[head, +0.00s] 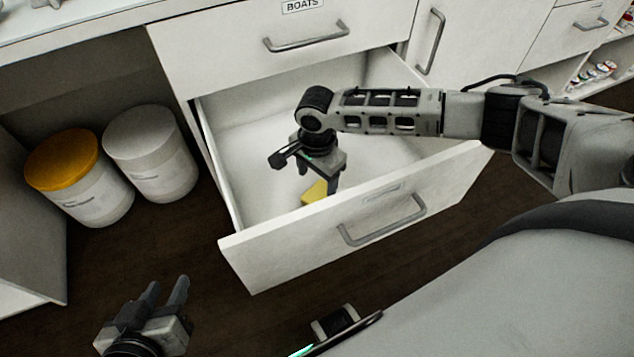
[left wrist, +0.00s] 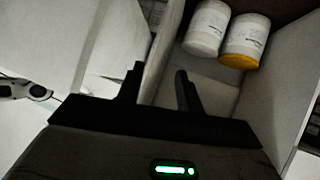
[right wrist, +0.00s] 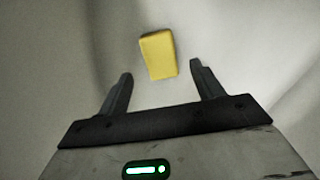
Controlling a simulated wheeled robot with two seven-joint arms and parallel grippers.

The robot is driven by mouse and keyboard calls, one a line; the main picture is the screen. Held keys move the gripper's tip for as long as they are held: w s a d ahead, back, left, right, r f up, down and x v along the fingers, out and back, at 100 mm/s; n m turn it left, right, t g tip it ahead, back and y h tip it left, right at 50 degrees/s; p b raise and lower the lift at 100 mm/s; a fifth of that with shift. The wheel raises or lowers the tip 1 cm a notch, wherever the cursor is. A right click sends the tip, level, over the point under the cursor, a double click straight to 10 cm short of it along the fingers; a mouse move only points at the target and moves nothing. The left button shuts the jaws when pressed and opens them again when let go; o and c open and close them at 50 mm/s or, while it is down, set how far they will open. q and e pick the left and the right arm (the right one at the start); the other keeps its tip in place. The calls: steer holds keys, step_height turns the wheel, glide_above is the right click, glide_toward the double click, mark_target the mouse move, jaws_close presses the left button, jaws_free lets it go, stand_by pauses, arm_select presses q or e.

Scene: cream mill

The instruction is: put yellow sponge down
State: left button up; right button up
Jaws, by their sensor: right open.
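The yellow sponge (head: 314,192) lies on the floor of the open white drawer (head: 262,140), near its front panel. It also shows in the right wrist view (right wrist: 158,55), just beyond and between my fingertips, apart from both. My right gripper (head: 318,186) points down inside the drawer, above the sponge, and is open and empty; its two spread fingers show in the right wrist view (right wrist: 161,72). Part of the sponge is hidden behind a finger in the head view. My left gripper (head: 168,284) is outside the drawer at the lower left, with its fingers apart and nothing between them.
A tub with an orange lid (head: 64,160) and a white tub (head: 152,152) stand left of the drawer. The closed drawer labelled BOATS (head: 285,45) is above. The drawer's front panel (head: 300,240) and side walls surround my right gripper.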

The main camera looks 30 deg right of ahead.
mark_target(317, 194)
arm_select(q)
steer(key=shift+t, duration=0.5)
steer(key=r, duration=0.1)
steer(key=r+p, duration=0.1)
steer(key=r, duration=0.2)
steer(key=shift+s+a, duration=0.35)
arm_select(e)
step_height(317, 194, up, 6)
steer(key=shift+f, duration=0.1)
arm_select(q)
steer(key=shift+f, duration=0.1)
